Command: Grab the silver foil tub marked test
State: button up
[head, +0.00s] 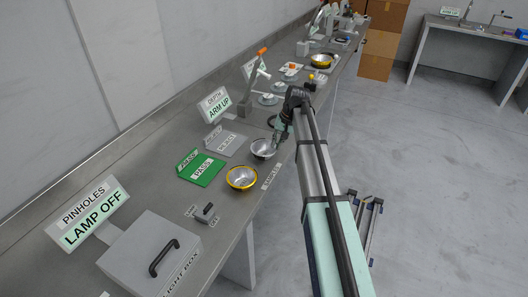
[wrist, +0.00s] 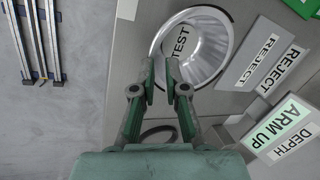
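The silver foil tub (head: 262,150) stands on the grey bench beside a gold-rimmed bowl. In the head view my gripper (head: 276,141) is at the tub's right edge.
The gold-rimmed bowl (head: 242,178) stands just nearer. Behind lie a green PASS plate (head: 202,168) and a grey REJECT plate (head: 226,142). A light box (head: 150,255) with a handle is at the near end. A DEPTH "ARM UP" sign (head: 216,104) stands farther along.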

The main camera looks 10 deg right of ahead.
aim_at(274, 149)
jog(key=shift+p+x, duration=0.75)
jog(key=shift+x, duration=1.55)
jog(key=shift+d, duration=0.1)
grip_shut()
jog(key=shift+r, duration=0.1)
